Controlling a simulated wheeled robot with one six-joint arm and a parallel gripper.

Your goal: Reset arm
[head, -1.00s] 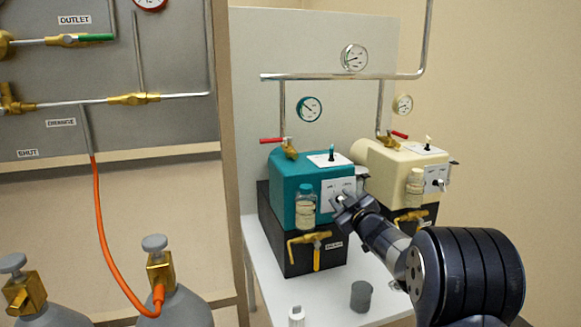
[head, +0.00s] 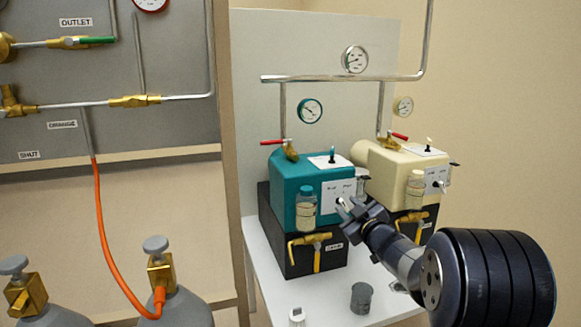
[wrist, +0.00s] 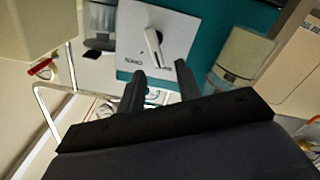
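My gripper (head: 352,210) is in front of the white panel (head: 338,194) on the teal box (head: 298,174), at its right front. In the wrist view my two fingers (wrist: 160,82) stand apart and nothing is between them. A white switch lever (wrist: 153,47) on the panel lies just beyond the fingertips, apart from them. My arm reaches in from the lower right in the head view.
A cream box (head: 405,166) stands right of the teal one, partly behind my arm. A brass valve (head: 312,240) and a jar (head: 306,208) are on the teal unit's front. A grey cup (head: 362,298) stands on the white table. Gas cylinders (head: 165,305) stand left.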

